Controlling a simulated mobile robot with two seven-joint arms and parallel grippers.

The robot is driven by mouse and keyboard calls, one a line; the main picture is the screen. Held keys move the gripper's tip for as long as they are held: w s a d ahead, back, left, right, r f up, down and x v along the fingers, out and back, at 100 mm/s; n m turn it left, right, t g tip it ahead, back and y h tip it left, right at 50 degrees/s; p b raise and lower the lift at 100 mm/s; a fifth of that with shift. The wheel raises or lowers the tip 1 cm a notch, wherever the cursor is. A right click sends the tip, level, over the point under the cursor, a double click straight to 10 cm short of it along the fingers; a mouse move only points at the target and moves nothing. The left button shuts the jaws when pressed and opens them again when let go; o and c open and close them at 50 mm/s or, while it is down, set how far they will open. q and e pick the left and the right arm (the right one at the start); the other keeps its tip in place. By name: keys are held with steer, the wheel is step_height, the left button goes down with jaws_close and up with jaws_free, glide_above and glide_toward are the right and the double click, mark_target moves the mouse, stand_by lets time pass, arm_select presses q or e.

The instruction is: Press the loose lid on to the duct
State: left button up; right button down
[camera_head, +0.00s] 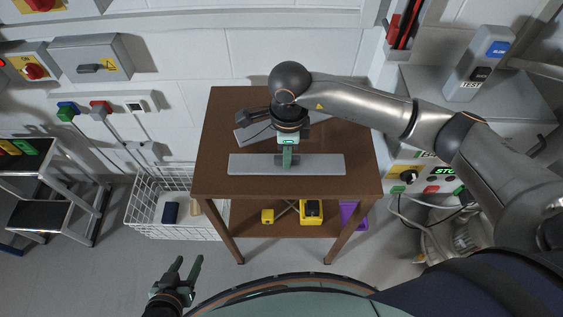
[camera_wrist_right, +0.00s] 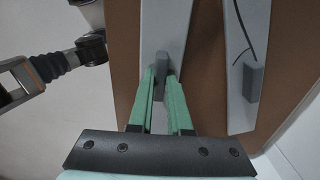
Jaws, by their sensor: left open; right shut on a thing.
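A long flat grey strip (camera_head: 325,164) lies across the front of the brown table top (camera_head: 222,140). A second grey strip (camera_head: 250,132) lies at an angle behind it, partly hidden by my right arm; a thin black cable shows over it. I cannot tell for certain which is lid and which is duct. My right gripper (camera_head: 287,160) is shut on a small grey block (camera_wrist_right: 161,86) on the front strip. In the wrist view the rear strip (camera_wrist_right: 226,105) has its own grey block (camera_wrist_right: 254,82). My left gripper (camera_head: 188,261) is open and empty, below and left of the table.
A white wire basket (camera_head: 150,226) stands left of the table. The lower shelf holds yellow items (camera_head: 311,211) and a purple one (camera_head: 350,214). A grey control cabinet (camera_head: 450,120) stands at the right. The table's left and right ends are clear.

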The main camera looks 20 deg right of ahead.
steer(key=shift+r+p, duration=1.5)
steer(key=shift+r, duration=1.1)
